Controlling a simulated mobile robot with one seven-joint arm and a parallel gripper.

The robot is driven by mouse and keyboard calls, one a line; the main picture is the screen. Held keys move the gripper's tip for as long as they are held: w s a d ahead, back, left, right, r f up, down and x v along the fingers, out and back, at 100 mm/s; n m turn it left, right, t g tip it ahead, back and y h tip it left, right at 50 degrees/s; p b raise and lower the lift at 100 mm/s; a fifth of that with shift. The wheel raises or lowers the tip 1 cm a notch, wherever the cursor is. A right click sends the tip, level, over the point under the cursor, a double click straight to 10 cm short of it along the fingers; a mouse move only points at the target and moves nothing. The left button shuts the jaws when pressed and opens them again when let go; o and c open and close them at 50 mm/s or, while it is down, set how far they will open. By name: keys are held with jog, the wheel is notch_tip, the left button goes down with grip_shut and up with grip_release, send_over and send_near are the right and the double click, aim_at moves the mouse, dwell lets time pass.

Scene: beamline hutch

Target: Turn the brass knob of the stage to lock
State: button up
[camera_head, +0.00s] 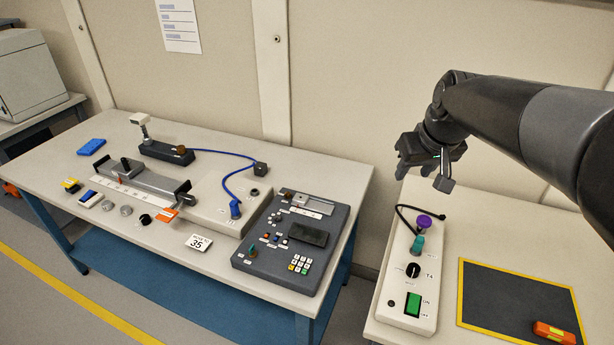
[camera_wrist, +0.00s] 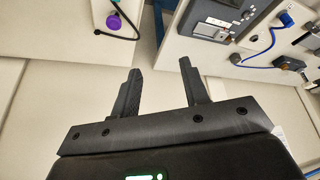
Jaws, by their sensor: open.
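A dark stage block (camera_head: 160,152) with a white-topped post stands near the back of the left table. A small brownish, brass-coloured knob (camera_head: 181,149) sits at its right end. Lettering or a lock mark by it is too small to read. My gripper (camera_head: 425,172) is open and empty, in the air above the right table, far to the right of the knob. Its two fingers also show apart in the wrist view (camera_wrist: 160,68).
A grey control panel (camera_head: 263,262) and a blue cable (camera_head: 228,183) lie between my gripper and the stage. A rail fixture (camera_head: 157,182) stands in front of the stage. A white switch box (camera_head: 396,299) with a purple knob stands on the right table.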

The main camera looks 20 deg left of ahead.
jog(key=w+a+f+n, duration=0.1)
jog(key=w+a+f, duration=0.15)
jog(key=a, duration=0.25)
jog(key=w+a+f+n+g+y, duration=0.1)
jog(key=w+a+f, duration=0.1)
jog(key=w+a, duration=0.25)
jog(key=w+a+f+n, duration=0.1)
jog(key=w+a+f, duration=0.2)
jog(key=a, duration=0.3)
jog(key=n+g, duration=0.1)
jog(key=n, duration=0.3)
send_near(288, 194)
jog(key=shift+y, duration=0.5)
jog(key=x, duration=0.8)
jog(key=shift+w+d+f, duration=0.1)
jog(key=shift+d+f, duration=0.05)
jog(key=shift+d, duration=0.15)
jog(key=shift+c, duration=0.4)
grip_shut()
